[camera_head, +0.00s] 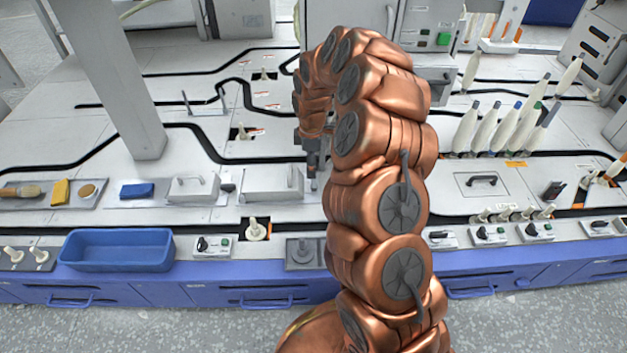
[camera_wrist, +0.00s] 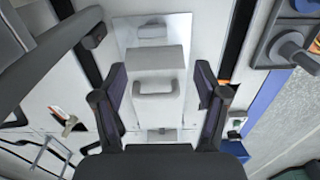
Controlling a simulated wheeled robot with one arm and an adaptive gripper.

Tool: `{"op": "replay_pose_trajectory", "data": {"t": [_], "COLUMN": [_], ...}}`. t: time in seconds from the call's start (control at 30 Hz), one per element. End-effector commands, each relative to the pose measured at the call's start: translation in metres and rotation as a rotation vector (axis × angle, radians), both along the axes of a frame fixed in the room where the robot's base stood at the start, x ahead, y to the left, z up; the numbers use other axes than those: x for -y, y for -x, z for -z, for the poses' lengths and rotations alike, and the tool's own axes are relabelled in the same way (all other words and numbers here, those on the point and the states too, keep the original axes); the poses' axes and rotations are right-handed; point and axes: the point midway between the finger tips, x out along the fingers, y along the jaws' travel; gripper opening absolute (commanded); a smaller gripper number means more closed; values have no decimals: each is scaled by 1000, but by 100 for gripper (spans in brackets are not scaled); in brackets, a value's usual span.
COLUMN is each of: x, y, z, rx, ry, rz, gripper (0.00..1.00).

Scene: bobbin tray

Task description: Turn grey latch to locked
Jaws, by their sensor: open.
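My gripper (camera_head: 312,172) points down over the bench beside the right end of a pale box (camera_head: 268,184). In the wrist view, its dark fingers (camera_wrist: 161,84) are spread and empty. That box, with a grey handle (camera_wrist: 155,88), shows between and beyond them, apart from them. A small grey fitting (camera_wrist: 162,135) lies at the lower end of the box's plate. A grey knob on a square plate (camera_head: 303,252) sits at the bench's front edge, and also shows at the wrist view's upper right (camera_wrist: 290,45). I cannot tell which grey part is the latch or its position.
A second handled box (camera_head: 193,189) stands left of the first. A switch box (camera_head: 212,245) and a blue bin (camera_head: 117,250) line the front edge. Upright pale bobbins (camera_head: 495,128) stand at right. My copper arm hides the bench's middle.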

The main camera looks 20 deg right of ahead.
Motion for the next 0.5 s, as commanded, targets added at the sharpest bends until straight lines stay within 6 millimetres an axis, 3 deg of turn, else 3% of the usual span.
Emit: {"op": "replay_pose_trajectory", "data": {"t": [0.17, 0.5], "x": [11, 12], "y": [-5, -6], "z": [13, 43], "rx": [0, 3], "ry": [12, 14], "rz": [-21, -24], "gripper": [73, 73]}}
